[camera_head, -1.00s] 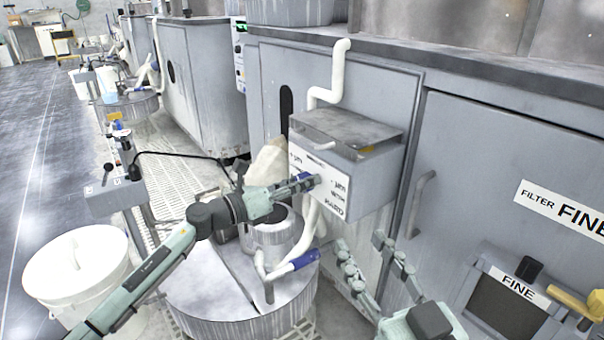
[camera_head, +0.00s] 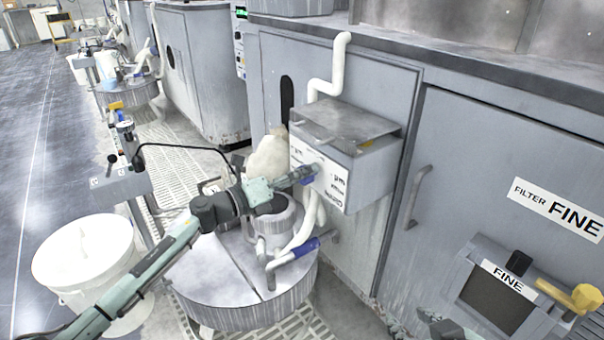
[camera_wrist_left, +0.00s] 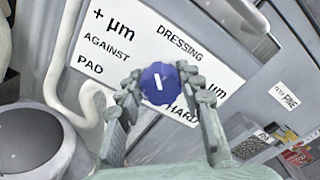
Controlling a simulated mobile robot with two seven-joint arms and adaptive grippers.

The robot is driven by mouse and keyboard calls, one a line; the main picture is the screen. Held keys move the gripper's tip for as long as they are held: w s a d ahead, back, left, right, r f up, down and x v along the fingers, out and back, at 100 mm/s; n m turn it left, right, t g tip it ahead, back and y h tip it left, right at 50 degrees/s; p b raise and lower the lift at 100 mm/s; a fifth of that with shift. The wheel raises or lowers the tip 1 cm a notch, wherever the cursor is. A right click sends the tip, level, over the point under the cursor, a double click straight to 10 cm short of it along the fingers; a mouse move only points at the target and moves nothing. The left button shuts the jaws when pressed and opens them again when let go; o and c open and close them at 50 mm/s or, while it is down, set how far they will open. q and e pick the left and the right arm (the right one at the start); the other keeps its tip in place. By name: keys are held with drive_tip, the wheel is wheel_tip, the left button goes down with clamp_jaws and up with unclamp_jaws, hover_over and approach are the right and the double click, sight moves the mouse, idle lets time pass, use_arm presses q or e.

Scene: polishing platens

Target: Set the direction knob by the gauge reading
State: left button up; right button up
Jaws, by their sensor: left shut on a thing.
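The blue direction knob (camera_wrist_left: 158,83) has a white pointer line, which stands nearly upright in the left wrist view. It sits on a white label panel (camera_wrist_left: 140,40) reading "+ µm", "AGAINST PAD", "DRESSING", "µm" and "HARD". My left gripper (camera_wrist_left: 157,88) has its fingers on both sides of the knob, shut on it. In the head view the left gripper (camera_head: 303,177) reaches the front of the grey box (camera_head: 362,172) and mostly hides the knob. Only a bit of my right gripper (camera_head: 432,322) shows at the bottom edge. I cannot make out a gauge reading.
A round platen (camera_head: 215,270) stands below the box, with white pipes (camera_head: 322,85) and a blue-handled valve (camera_head: 305,247) close by. A white bucket (camera_head: 85,255) is at the left. A "FINE" filter unit (camera_head: 495,290) with a yellow handle is at the lower right.

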use_arm(q)
drive_tip(key=o, duration=1.2)
drive_tip(key=v, duration=1.2)
